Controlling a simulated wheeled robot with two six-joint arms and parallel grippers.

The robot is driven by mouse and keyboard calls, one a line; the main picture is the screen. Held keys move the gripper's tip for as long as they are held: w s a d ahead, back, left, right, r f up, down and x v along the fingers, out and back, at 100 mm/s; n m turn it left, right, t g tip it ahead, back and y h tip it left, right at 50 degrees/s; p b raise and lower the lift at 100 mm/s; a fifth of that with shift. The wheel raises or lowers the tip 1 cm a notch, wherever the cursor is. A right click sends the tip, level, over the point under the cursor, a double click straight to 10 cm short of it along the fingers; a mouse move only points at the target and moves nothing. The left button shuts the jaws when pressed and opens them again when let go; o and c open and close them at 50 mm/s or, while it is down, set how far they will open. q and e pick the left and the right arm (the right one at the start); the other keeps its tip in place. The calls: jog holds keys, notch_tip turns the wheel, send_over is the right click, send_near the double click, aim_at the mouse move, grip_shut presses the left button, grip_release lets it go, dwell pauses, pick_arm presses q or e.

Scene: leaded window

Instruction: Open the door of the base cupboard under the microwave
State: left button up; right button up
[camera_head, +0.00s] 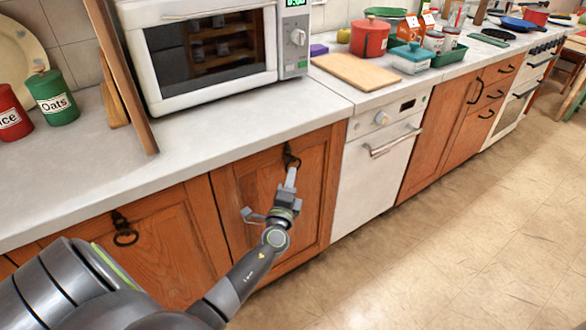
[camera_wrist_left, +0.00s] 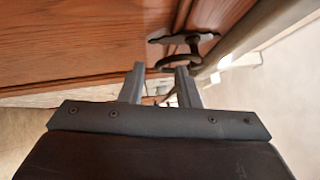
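The microwave (camera_head: 205,55) stands on the worktop. Below it is a brown wooden cupboard door (camera_head: 243,180), which looks shut, with a dark ring handle (camera_head: 291,158) near its top right. My left gripper (camera_head: 290,178) reaches up to this handle from below. In the left wrist view the gripper (camera_wrist_left: 160,78) has its two fingers apart, with nothing clearly held between them. The ring handle (camera_wrist_left: 182,62) is just beyond the right fingertip there; I cannot tell whether they touch. My right gripper is not in view.
Another cupboard door (camera_head: 150,250) with a ring handle is to the left. A white appliance (camera_head: 375,165) adjoins the door's right side. The worktop (camera_head: 230,120) overhangs above, with a cutting board (camera_head: 354,72). The tiled floor (camera_head: 450,250) on the right is clear.

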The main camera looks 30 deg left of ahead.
pick_arm(q)
jog(key=shift+x, duration=1.8)
jog(key=shift+c, duration=0.3)
grip_shut()
